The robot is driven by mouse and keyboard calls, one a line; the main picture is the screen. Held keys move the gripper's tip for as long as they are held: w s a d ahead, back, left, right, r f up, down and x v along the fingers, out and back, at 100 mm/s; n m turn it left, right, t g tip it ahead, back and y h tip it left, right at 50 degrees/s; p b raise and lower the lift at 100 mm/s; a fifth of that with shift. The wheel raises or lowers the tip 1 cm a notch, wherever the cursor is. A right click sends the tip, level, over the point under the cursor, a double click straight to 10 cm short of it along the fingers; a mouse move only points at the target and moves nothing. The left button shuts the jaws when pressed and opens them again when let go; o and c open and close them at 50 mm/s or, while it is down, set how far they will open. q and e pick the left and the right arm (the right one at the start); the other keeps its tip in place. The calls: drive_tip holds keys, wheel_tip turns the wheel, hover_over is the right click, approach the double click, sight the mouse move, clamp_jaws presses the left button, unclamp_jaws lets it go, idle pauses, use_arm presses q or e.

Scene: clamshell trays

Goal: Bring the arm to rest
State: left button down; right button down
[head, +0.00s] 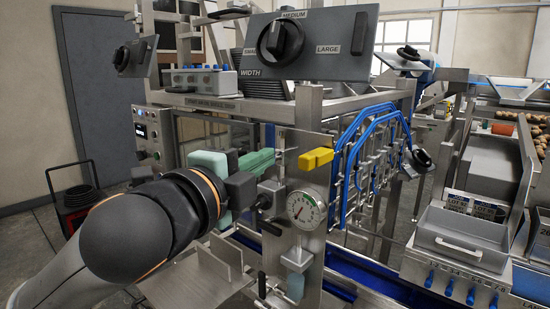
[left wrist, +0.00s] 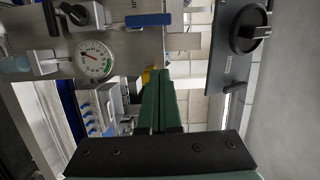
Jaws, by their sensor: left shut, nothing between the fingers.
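My left gripper (head: 270,158) has green fingers and is raised in front of the steel machine in the head view. Its fingers are closed together with nothing between them, as the left wrist view (left wrist: 158,76) also shows. The arm comes in from the lower left. A yellow handle (head: 315,158) is just right of the fingertips in the picture; I cannot tell whether they touch. A round dial gauge (head: 304,207) is below and right of the gripper, and it also shows at the upper left of the left wrist view (left wrist: 95,59). My right gripper is not in view.
A panel with a WIDTH knob (head: 282,41) hangs above the gripper. Blue-framed racks (head: 372,150) stand to the right. A grey drawer bin (head: 462,238) is at the lower right. A grey door (head: 102,92) and a red-and-black cart (head: 76,200) are at the left.

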use_arm(q)
wheel_tip(320, 180, down, 32)
drive_tip(key=w+a+n+g+p, duration=0.2)
drive_tip(key=a+n+g, duration=0.15)
drive_tip(key=n, duration=0.85)
drive_tip(key=s+a+f+n+g+y+p, duration=0.1)
drive_tip(key=s+a+f+n, duration=0.3)
drive_tip(key=s+f, duration=0.7)
drive_tip(key=s+a+f+n+g+y, duration=0.2)
drive_tip(key=s+a+f+n+y, duration=0.1)
drive_tip(key=s+f, duration=0.8)
wheel_tip(320, 180, down, 3)
drive_tip(key=shift+s+a+f+n+g+p, duration=0.2)
drive_tip(key=shift+a+n+g+p, duration=0.15)
drive_tip(key=shift+a+n, duration=0.15)
